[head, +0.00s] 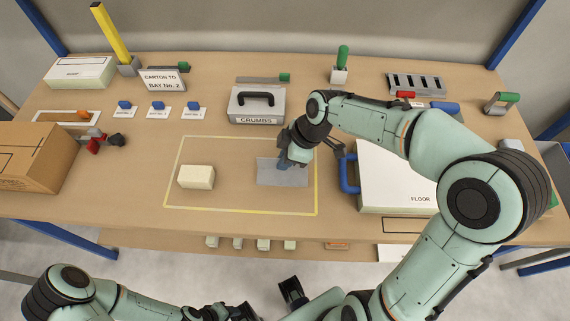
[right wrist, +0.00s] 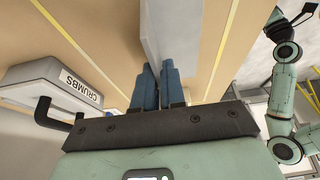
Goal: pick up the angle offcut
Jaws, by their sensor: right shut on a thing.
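The angle offcut (head: 283,175) is a grey metal piece inside the yellow outlined area of the bench, right of a cream block (head: 196,176). My right gripper (head: 286,160) is at its upper edge. In the right wrist view the blue fingers (right wrist: 155,88) are shut on the grey offcut (right wrist: 168,32), which extends away from the fingertips. Whether the offcut touches the bench is hard to tell. My left arm is low in the head view, in front of the bench; its gripper is only partly seen and its jaws are unclear.
A grey CRUMBS box (head: 256,106) with a black handle stands just behind the outlined area. A white FLOOR case (head: 396,180) with a blue handle is close on the right. A cardboard carton (head: 36,160) stands at the left. The outlined area's front is clear.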

